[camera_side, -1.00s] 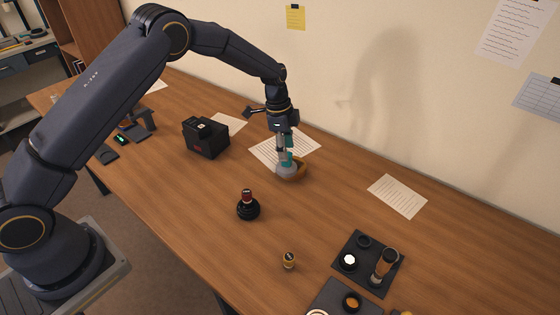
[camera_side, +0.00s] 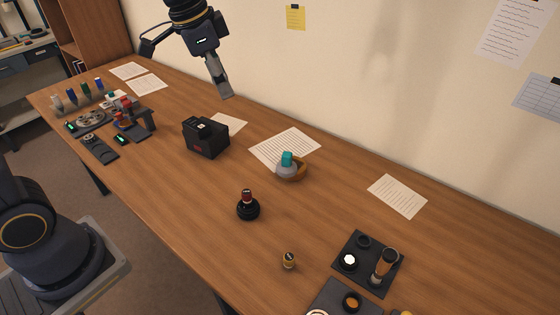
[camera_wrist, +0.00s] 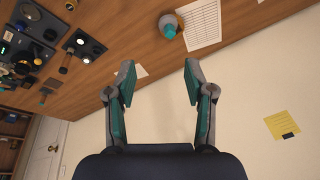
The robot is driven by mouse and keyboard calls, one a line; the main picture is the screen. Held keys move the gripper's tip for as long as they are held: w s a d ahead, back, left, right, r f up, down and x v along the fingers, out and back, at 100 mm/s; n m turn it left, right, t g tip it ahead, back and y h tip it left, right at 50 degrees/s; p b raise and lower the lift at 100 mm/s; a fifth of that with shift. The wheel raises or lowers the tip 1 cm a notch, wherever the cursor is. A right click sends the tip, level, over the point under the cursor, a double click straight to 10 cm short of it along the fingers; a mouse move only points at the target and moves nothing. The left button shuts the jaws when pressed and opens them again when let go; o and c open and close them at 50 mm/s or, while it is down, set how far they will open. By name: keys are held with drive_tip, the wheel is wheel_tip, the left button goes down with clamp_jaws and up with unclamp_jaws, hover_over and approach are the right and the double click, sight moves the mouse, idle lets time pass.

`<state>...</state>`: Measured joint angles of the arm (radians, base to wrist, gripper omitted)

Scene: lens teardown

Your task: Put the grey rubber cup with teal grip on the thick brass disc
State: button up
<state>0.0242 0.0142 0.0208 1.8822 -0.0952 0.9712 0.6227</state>
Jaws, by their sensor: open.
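The grey rubber cup with teal grip (camera_side: 286,167) rests at a brown-orange dish-like piece (camera_side: 301,170) beside a sheet of paper, teal part up. In the wrist view the cup (camera_wrist: 168,28) is at the top, beyond my fingertips and apart from them. A small brass piece with a dark top (camera_side: 289,261) stands alone on the front of the table; I cannot tell whether it is the thick brass disc. My gripper (camera_side: 223,94) is raised above the table, left of the cup. Its teal-padded fingers (camera_wrist: 158,82) are apart and empty.
A black box (camera_side: 206,138) stands left of the cup. A black round part with a red top (camera_side: 248,206) stands in front of it. A dark tray (camera_side: 372,286) with several parts is at the right. Mid-table wood between them is clear.

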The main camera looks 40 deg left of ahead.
drive_tip(key=s+a+n+t, duration=0.1)
drive_tip(key=s+n, duration=0.5)
drive_tip(key=s, duration=1.2)
drive_tip(key=shift+a+f+n+t+y, duration=0.3)
drive_tip(key=shift+a+f+t+y, duration=0.1)
drive_tip(key=shift+t, duration=0.4)
drive_tip(key=shift+s, duration=0.1)
